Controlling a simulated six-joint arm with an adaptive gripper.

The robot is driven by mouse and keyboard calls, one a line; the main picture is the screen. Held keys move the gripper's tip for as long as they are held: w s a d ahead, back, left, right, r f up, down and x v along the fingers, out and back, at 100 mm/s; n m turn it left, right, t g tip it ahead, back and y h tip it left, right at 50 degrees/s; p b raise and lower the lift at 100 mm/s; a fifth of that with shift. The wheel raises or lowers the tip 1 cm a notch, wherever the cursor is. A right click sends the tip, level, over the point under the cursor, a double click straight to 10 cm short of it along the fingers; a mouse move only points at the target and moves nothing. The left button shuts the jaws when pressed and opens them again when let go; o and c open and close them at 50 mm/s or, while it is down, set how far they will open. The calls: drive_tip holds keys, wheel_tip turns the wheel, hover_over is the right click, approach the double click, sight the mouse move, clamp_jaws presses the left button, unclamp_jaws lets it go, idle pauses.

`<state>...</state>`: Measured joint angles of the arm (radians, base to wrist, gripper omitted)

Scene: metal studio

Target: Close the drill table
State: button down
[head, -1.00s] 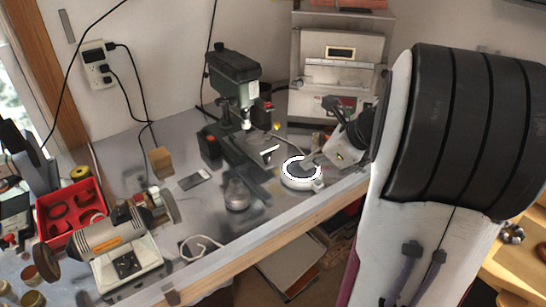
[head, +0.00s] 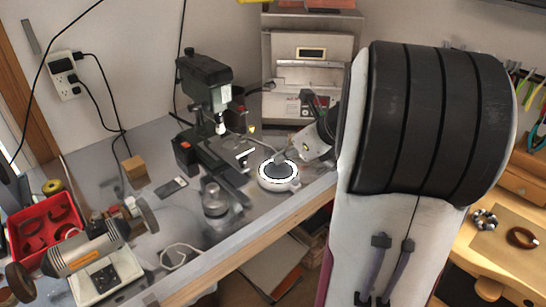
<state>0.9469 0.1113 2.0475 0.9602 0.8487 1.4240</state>
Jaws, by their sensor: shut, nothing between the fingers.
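The dark green drill press (head: 205,75) stands on the workbench against the wall, left of centre. Its chuck (head: 221,127) hangs above a dark table and base (head: 222,172), with a small light-coloured bar beside it. My gripper (head: 279,161) reaches in from the right, to the right of the drill press and apart from its column. Its fingers are small and dark at this distance; they appear shut and empty, over or beside a white ring-shaped item (head: 278,184). I cannot tell whether they touch it. My arm hides the bench's right part.
A metal cabinet (head: 290,48) stands behind my gripper. A glass jar (head: 214,202), a phone (head: 171,187) and a wooden block (head: 135,170) lie near the drill press. A bench grinder (head: 95,250) and red tray (head: 45,228) are at left. The bench's wooden front edge (head: 255,235) runs below.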

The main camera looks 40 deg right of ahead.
approach(244, 166)
wheel_tip(244, 166, down, 3)
drive_tip(key=shift+w+a+f, duration=0.15)
drive_tip(key=shift+w+a, duration=0.05)
drive_tip(key=shift+w, duration=0.65)
drive_tip(key=shift+w+a+f, duration=0.15)
drive_tip(key=shift+w, duration=0.65)
drive_tip(key=shift+w, duration=2.95)
drive_tip(key=shift+s, duration=0.15)
